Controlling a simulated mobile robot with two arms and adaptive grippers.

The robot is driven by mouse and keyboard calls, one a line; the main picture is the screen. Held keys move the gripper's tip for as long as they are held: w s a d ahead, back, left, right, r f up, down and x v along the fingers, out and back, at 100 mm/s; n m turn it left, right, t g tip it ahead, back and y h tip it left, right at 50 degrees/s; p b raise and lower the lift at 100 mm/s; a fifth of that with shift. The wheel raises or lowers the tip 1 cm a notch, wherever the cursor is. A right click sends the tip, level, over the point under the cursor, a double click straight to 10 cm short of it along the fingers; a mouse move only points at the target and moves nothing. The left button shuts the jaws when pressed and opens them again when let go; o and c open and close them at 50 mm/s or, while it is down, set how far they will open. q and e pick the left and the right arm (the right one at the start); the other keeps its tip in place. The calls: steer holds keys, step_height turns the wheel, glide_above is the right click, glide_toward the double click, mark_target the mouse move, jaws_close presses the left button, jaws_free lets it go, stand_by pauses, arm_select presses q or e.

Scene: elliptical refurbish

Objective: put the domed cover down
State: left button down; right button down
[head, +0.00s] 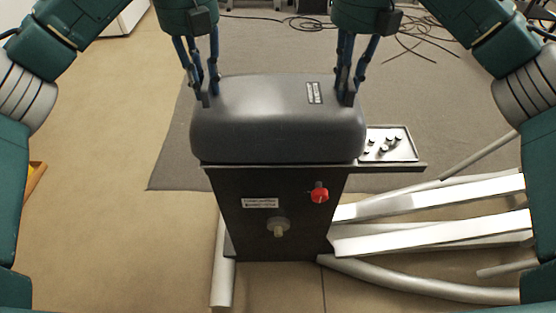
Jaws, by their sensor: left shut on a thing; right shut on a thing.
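The domed cover (275,120) is a dark grey rounded shell with a small label on its top right. It sits over the top of a dark machine housing (265,185); whether its lower edge touches the housing cannot be told. My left gripper (208,98) points down and is shut on the cover's left far edge. My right gripper (346,98) points down and is shut on its right far edge. The far side of the cover is hidden.
A small tray (405,155) with several dark parts is on the right of the housing. A red knob (320,194) sticks out of the front. Silver frame tubes (430,206) spread to the right. Cables (300,22) lie on the floor behind. The left floor is mostly clear.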

arm_select(q)
steer(key=shift+f, duration=0.35)
arm_select(e)
steer(key=shift+f, duration=0.3)
arm_select(q)
steer(key=shift+f, duration=0.15)
arm_select(e)
steer(key=shift+f, duration=0.15)
